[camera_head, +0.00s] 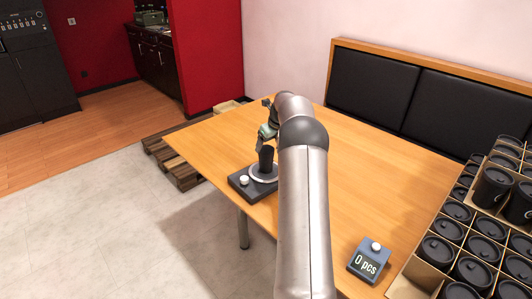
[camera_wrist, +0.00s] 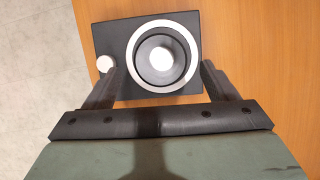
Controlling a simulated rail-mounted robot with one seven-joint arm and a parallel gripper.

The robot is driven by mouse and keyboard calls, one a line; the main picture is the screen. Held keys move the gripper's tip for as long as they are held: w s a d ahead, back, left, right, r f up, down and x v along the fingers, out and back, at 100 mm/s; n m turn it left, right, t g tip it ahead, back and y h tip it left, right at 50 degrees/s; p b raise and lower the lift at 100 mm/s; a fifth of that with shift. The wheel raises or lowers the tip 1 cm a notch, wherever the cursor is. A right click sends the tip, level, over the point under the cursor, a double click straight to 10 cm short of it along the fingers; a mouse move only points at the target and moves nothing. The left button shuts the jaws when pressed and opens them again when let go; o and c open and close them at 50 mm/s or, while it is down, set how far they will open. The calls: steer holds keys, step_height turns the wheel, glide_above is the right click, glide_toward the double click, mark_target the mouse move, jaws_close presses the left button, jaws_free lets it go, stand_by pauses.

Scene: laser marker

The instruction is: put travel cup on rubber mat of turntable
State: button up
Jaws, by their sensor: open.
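The black travel cup (camera_head: 266,158) stands upright on the round plate of the turntable (camera_head: 240,188), which has a dark base, a pale rim and a white knob. In the wrist view, the cup (camera_wrist: 161,56) shows from above as dark rings with a pale centre, within the white rim of the turntable (camera_wrist: 110,38). The cup hides most of the rubber mat. My gripper (camera_head: 266,137) is just above the cup in the head view. In the wrist view my gripper (camera_wrist: 160,76) is open, its fingers wide apart on either side, without visible contact with the cup.
The turntable is near the left edge of the wooden table (camera_head: 350,150). A counter box (camera_head: 369,260) reading "0 pcs" stands at the front right. Cardboard dividers with several black cups (camera_head: 437,248) fill the right side. The middle of the table is clear.

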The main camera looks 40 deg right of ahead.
steer(key=s+a+r+n+g, duration=0.1)
steer(key=s+a+r+n, duration=0.3)
steer(key=a, duration=0.5)
steer(key=s+a+r+n, duration=0.3)
steer(key=a+n, duration=0.3)
steer(key=a, duration=0.2)
steer(key=s+a+r+n+g, duration=0.1)
steer(key=s+a+r+n, duration=0.2)
steer(key=a+n, duration=0.45)
steer(key=s+a+f+n, duration=0.1)
steer(key=s+a+n, duration=0.5)
steer(key=s, duration=0.3)
steer(key=s+a+f+n+g, duration=0.1)
steer(key=s+a+f+n, duration=0.1)
steer(key=s+a+n, duration=0.4)
steer(key=s+a+f+n+g, duration=0.1)
steer(key=s+a+n, duration=0.4)
steer(key=s, duration=0.8)
steer(key=shift+s+a+f+n, duration=0.4)
steer(key=shift+f+n, duration=0.25)
steer(key=shift+n, duration=0.2)
